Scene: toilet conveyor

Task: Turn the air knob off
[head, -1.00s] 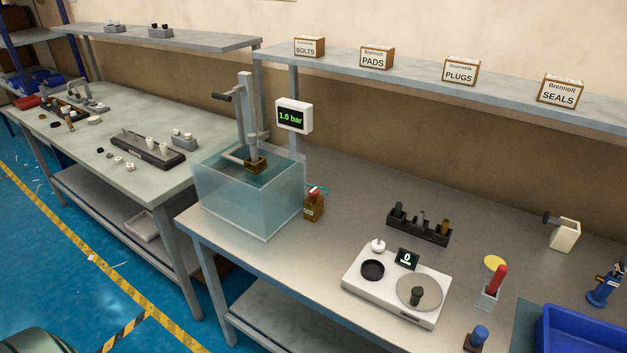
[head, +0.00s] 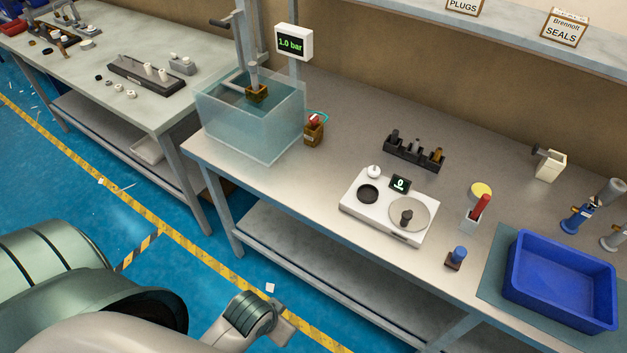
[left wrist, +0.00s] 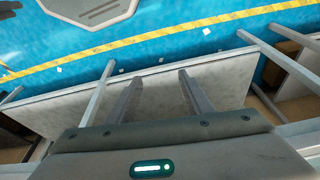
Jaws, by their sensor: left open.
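The pressure display (head: 293,43) behind the tank reads 1.0 bar. My left arm comes in at the bottom left of the head view, low in front of the bench and well away from the knob. In the left wrist view my left gripper (left wrist: 160,77) has its fingers apart with nothing between them. My right gripper is not seen.
On the bench (head: 290,185) are a white scale (head: 372,215), a black holder (head: 414,153), a red-handled tool (head: 478,210) and a blue bin (head: 560,280). A second table (head: 100,85) stands at the left. Bare bench lies between the brown block and the scale.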

